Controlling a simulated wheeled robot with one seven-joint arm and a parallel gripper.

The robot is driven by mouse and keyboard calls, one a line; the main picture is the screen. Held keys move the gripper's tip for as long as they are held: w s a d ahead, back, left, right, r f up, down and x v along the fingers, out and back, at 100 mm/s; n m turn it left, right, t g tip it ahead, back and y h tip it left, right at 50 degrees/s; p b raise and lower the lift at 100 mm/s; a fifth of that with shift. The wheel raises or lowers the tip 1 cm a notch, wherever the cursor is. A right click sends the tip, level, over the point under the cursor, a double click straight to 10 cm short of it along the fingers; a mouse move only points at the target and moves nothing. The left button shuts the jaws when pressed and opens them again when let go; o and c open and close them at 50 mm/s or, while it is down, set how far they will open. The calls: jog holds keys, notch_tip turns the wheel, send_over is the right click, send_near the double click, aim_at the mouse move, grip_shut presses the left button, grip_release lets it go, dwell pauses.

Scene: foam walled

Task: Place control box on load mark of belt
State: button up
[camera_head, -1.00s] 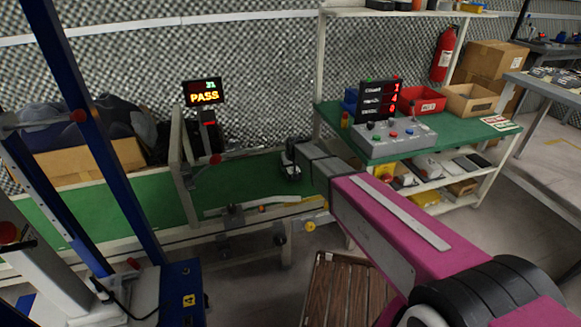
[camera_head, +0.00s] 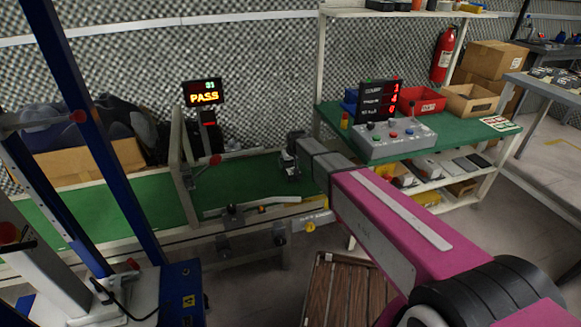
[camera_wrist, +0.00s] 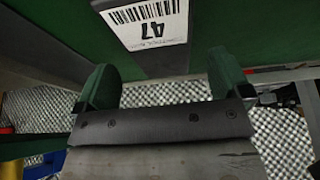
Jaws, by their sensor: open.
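My gripper (camera_head: 292,168) is over the right part of the green belt (camera_head: 240,178) in the head view, partly hidden by my own wrist. In the wrist view my gripper (camera_wrist: 164,78) is open, with a green finger on each side and nothing clamped between them. A grey box with buttons and a joystick (camera_head: 395,138) sits on the green bench at the right. I cannot make out the load mark.
A gate-like frame (camera_head: 184,165) straddles the belt, with a PASS display (camera_head: 204,92) behind it. A blue post (camera_head: 95,130) stands at the left. The shelf bench (camera_head: 470,132) holds a counter display (camera_head: 380,98) and a red bin (camera_head: 424,100). A slatted wooden platform (camera_head: 345,290) lies below.

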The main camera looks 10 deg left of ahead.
jog(key=v, duration=0.8)
jog(key=s+d+f+m+g+h, duration=0.15)
jog(key=s+d, duration=0.25)
jog(key=d, duration=0.8)
jog(key=s+d+f+m, duration=0.1)
jog(key=s+d+m, duration=0.15)
jog(key=d, duration=0.95)
jog(key=s+d+m+g, duration=0.2)
jog(key=s+d, duration=1.2)
jog(key=d, duration=0.4)
jog(key=shift+f+h, duration=0.45)
